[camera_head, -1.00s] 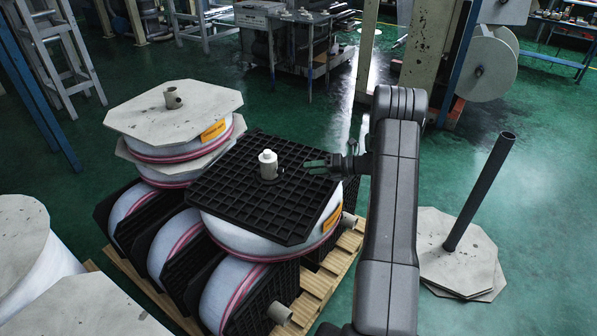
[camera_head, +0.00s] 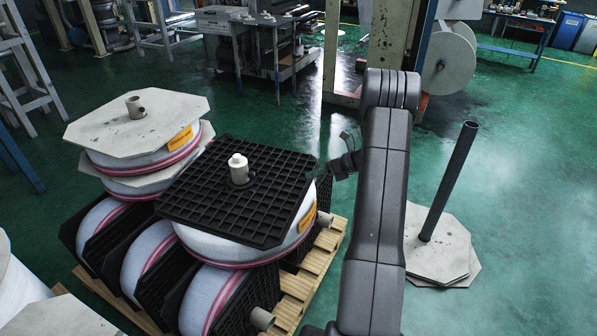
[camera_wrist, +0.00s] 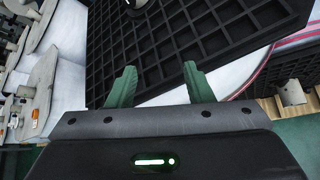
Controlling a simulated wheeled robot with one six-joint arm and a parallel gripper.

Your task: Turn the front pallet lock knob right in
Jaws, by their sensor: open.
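A white knob (camera_head: 238,168) stands upright in the central hole of a black grid plate (camera_head: 200,208), which lies on top of a white film roll with pink edges. My gripper (camera_head: 318,172) is at the plate's right corner, apart from the knob and to its right. In the wrist view, the green fingers of my gripper (camera_wrist: 158,78) are spread apart with nothing between them. The black plate (camera_wrist: 235,35) is beyond them, and a pale piece at the knob's place (camera_wrist: 136,5) is cut off by the top edge.
Wrapped rolls stand on a wooden pallet (camera_head: 298,290). A stack topped by a pale octagonal board (camera_head: 100,120) is behind left. At right, a dark upright post (camera_head: 450,180) rises from pale boards (camera_head: 440,255).

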